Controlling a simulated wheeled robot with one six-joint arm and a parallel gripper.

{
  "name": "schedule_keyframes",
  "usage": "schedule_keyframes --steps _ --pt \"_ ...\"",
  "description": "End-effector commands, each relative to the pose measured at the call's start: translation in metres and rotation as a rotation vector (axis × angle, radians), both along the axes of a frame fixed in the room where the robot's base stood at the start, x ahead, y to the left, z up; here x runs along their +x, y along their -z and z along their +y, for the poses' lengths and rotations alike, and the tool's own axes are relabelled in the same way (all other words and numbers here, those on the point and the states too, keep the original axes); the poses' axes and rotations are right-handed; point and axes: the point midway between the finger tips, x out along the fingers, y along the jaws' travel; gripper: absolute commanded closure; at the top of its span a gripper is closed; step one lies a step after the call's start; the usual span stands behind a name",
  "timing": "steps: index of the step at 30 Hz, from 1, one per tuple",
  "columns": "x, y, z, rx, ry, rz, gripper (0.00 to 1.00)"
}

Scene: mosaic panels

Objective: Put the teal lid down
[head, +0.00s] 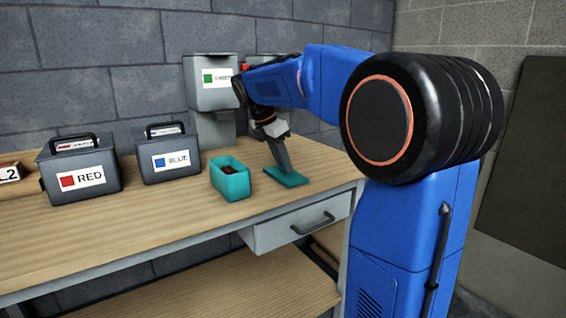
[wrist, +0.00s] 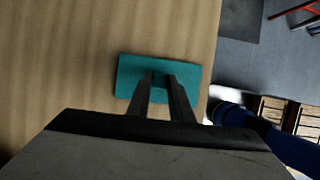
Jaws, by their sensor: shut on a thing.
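The teal lid (head: 287,179) is a flat rectangle at the right part of the workbench, right of the teal box. It lies flat at or very near the bench top; I cannot tell whether it touches. My gripper (head: 284,168) points down at it, with its fingers shut on the lid's middle. In the wrist view the lid (wrist: 128,76) shows beyond the fingers, and my gripper (wrist: 160,82) meets it near its centre. The open teal box (head: 231,184) holds dark red contents and stands just left of the lid.
A grey case labelled BLUE (head: 168,154) and one labelled RED (head: 79,169) stand to the left. A grey bin with a green label (head: 211,95) is mounted behind. The bench (head: 150,225) is clear in front; its right edge is close to the lid.

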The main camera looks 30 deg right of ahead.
Motion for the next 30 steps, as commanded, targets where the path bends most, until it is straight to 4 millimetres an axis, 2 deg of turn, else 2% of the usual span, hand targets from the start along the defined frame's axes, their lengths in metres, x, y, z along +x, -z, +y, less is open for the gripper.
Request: schedule_keyframes --steps 7,8,10,22,26,30 --pt "0.0 0.002 0.0 0.0 0.0 0.0 1.0" --pt "0.0 0.002 0.0 0.0 0.0 0.0 0.78" --pt "0.0 0.002 0.0 0.0 0.0 0.0 0.62" --pt "0.0 -0.003 0.001 0.0 -0.001 -0.001 0.62" --pt "0.001 -0.018 0.007 0.0 -0.002 -0.002 0.62" --pt "0.001 -0.042 0.017 0.0 -0.002 -0.003 0.62"
